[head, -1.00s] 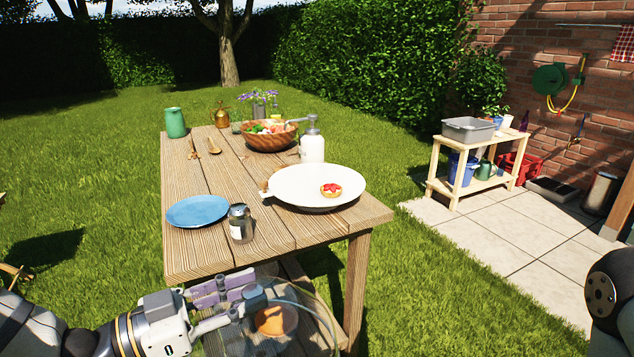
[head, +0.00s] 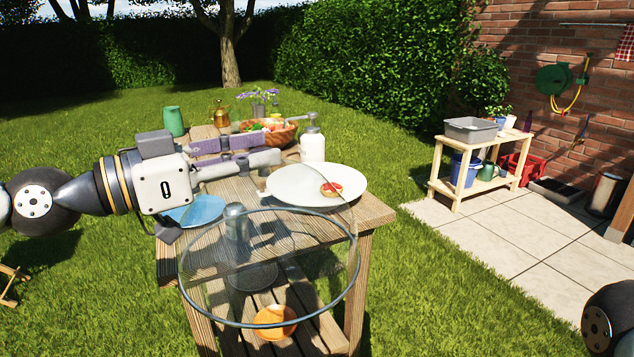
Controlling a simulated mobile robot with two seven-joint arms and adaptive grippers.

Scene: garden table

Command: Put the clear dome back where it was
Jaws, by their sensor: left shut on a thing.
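My left gripper (head: 262,152) comes in from the left over the wooden table and is shut on the clear dome (head: 305,255). The exact place of the grip is hard to make out. The dome hangs in the air at the table's near end, its dark round rim facing down and toward me. Through it I see the table edge and a small metal-lidded jar (head: 236,211). A white plate (head: 290,186) with a red-topped tart (head: 331,189) lies uncovered behind the dome. My right gripper is out of view.
A blue plate (head: 200,209) lies partly behind my left arm. A white pump bottle (head: 313,146) and a wooden bowl (head: 284,135) of food stand farther back. An orange dish (head: 275,320) is on the lower shelf, seen through and below the dome.

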